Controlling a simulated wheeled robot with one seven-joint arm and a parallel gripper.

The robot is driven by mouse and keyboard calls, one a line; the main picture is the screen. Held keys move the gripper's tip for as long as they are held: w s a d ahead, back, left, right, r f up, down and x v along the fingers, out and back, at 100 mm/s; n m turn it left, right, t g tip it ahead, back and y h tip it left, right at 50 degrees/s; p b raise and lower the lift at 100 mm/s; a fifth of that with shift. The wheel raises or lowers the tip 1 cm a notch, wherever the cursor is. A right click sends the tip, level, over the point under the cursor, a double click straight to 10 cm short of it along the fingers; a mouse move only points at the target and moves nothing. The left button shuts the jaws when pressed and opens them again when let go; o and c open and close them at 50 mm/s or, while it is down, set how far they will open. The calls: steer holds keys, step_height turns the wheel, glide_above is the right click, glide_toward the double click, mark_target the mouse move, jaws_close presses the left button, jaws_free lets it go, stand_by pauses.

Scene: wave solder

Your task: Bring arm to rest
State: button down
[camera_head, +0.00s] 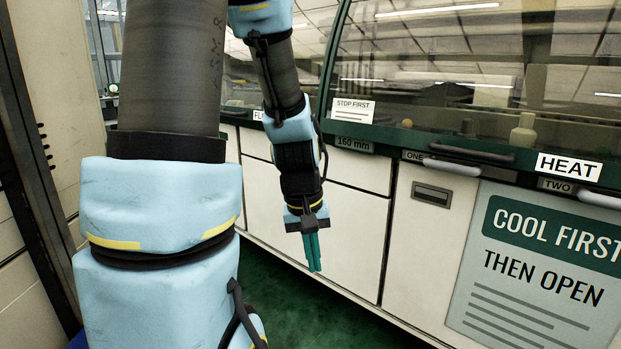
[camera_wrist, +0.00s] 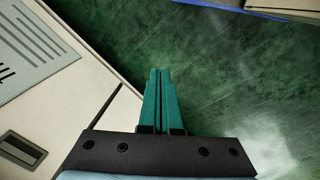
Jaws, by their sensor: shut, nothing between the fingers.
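My gripper (camera_head: 314,266) hangs from my arm in the head view, with its teal fingers pointing down in front of the machine's cream lower panels. The fingers lie side by side and are shut, with nothing between them. In the wrist view my gripper (camera_wrist: 160,72) points over the green floor (camera_wrist: 215,75), beside the cream cabinet front. It touches nothing that I can see. My blue and grey arm links fill much of the left half of the head view.
The machine's cream front (camera_head: 345,215) runs along the right, with a grey handle (camera_head: 452,166), a recessed latch (camera_head: 432,194) and a "COOL FIRST THEN OPEN" sign (camera_head: 550,245). Glass covers (camera_head: 430,60) stand above. A dark post (camera_head: 35,170) is at left. Green floor (camera_head: 290,310) lies open below.

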steer(key=s+a+r+m+t+y+p, duration=0.15)
steer(key=a+r, duration=0.25)
steer(key=a, duration=0.4)
step_height(320, 180, up, 15)
steer(key=p, duration=1.5)
steer(key=shift+r+p, duration=0.15)
steer(key=shift+p, duration=0.25)
steer(key=shift+s+g, duration=0.1)
steer(key=shift+g, duration=0.15)
